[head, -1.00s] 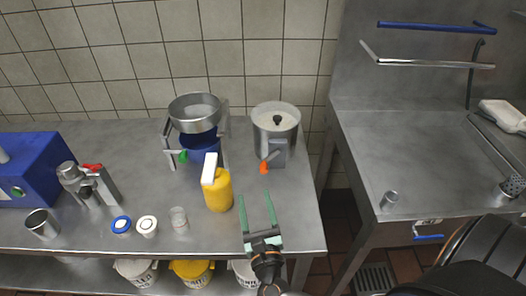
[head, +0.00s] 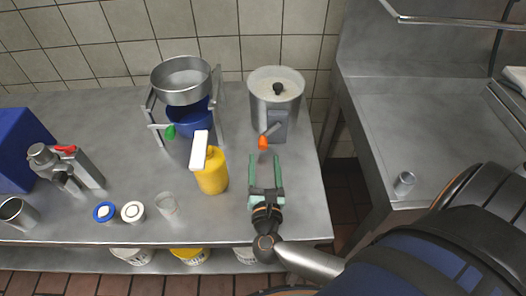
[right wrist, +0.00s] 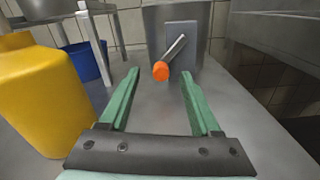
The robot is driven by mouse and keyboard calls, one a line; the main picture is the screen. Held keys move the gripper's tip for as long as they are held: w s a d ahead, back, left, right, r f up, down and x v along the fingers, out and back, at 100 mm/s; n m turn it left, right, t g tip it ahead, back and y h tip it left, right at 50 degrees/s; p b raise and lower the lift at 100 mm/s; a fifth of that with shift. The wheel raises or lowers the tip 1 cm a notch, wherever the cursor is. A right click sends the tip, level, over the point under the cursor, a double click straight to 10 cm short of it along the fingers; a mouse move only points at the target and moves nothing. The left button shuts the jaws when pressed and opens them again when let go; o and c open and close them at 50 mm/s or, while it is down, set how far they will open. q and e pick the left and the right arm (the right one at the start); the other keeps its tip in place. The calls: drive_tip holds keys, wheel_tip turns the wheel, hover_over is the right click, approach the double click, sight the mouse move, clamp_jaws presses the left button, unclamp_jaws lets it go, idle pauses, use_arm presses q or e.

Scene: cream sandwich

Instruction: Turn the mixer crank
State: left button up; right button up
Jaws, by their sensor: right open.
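The mixer (head: 276,92) is a round metal pot with a lid and a dark knob, at the back right of the steel table. Its crank (head: 272,129) sits on a grey plate at its front and ends in an orange handle (head: 263,142). The handle also shows in the right wrist view (right wrist: 160,71), ahead of the fingertips and roughly between them. My right gripper (head: 265,157) has green fingers; it is open, empty and just in front of the handle, apart from it. My left gripper is not in view.
A yellow bottle (head: 212,174) with a white top stands close left of my right gripper. A metal sieve stand (head: 181,84) with a blue bowl (head: 190,119) is left of the mixer. The table's right edge is near.

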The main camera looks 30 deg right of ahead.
sight(263, 148)
wheel_tip(263, 148, down, 2)
drive_tip(key=shift+f+b, duration=0.25)
drive_tip(key=shift+b, duration=0.3)
drive_tip(key=x, duration=0.3)
drive_tip(key=shift+r, duration=0.25)
drive_tip(key=x, duration=0.3)
drive_tip(key=shift+w+d+f, duration=0.15)
drive_tip(key=shift+w, duration=0.15)
drive_tip(key=shift+w+d, duration=0.2)
drive_tip(key=shift+w, duration=0.15)
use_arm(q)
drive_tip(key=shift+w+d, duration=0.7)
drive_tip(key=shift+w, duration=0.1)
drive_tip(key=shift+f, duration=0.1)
use_arm(e)
drive_tip(key=shift+c, duration=0.6)
clamp_jaws()
